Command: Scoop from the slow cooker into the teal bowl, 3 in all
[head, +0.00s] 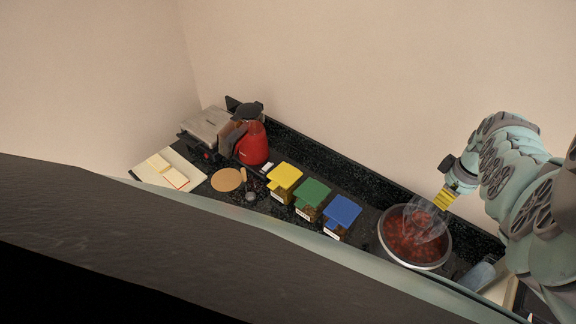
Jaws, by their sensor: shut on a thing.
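The slow cooker (424,267) appears as a round pot with a pale metal rim at the right end of the counter, filled with chunky red food. My gripper (447,191) is above its far right side, shut on a scoop (427,220). The scoop looks clear, with a yellow part close to the gripper, and its lower end reaches over or into the red food. I cannot tell whether it carries food. The fingertips are too small to make out. I cannot identify the teal bowl; a blue-grey object (479,275) right of the cooker is partly hidden.
Three lidded boxes, yellow (285,175), green (312,193) and blue (342,211), stand left of the cooker. Further left are a red kettle (252,148), a grill (207,127), a round board (226,180) and an open book (168,171). A dark ledge (130,235) crosses the foreground.

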